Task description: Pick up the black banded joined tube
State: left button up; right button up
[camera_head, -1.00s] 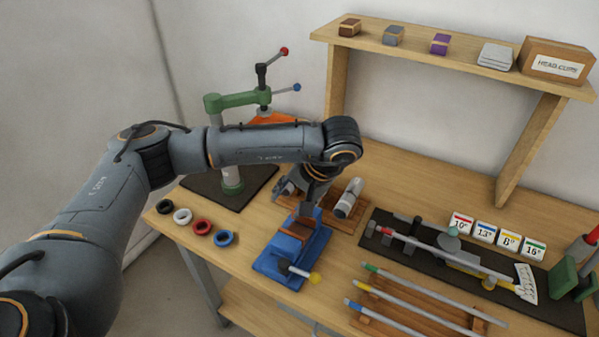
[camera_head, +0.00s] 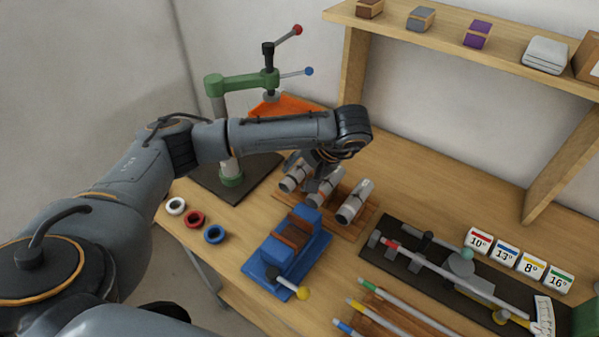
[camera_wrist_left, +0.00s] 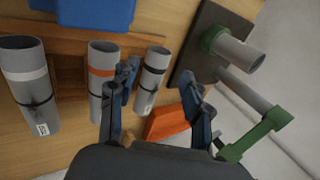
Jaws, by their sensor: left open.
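Three grey joined tubes lie side by side on a wooden rack. The black banded tube (camera_wrist_left: 152,80) is the right one in the left wrist view and the left one in the head view (camera_head: 294,178). The middle tube (camera_wrist_left: 103,72) has an orange band, and the other outer tube (camera_wrist_left: 30,85) has a pale band. My left gripper (camera_wrist_left: 159,84) is open above the rack. In the left wrist view the black banded tube shows between its fingers; one finger overlaps the gap beside the orange banded tube. Contact cannot be told. My right gripper is not in view.
A blue vise (camera_head: 300,262) stands in front of the rack. A green press (camera_head: 230,180) stands left on a dark mat. White, red and blue rings (camera_head: 214,234) lie near the table edge. A measuring fixture (camera_head: 440,255) is at the right.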

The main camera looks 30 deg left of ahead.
aim_at(289, 184)
pick_arm(q)
jog(key=shift+x, duration=0.85)
jog(key=shift+w+a+f, duration=0.15)
jog(key=shift+w+f, duration=0.05)
jog(key=shift+f, duration=0.1)
jog(key=shift+p+x, duration=0.7)
jog(key=shift+x, duration=0.05)
jog(key=p+x, duration=0.1)
jog(key=x, duration=0.2)
jog(key=shift+a+f, duration=0.15)
jog(key=shift+a, duration=0.05)
jog(key=shift+a+f, duration=0.1)
jog(key=shift+f, duration=0.15)
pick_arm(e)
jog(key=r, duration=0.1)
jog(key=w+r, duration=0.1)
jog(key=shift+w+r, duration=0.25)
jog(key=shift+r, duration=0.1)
pick_arm(q)
grip_shut()
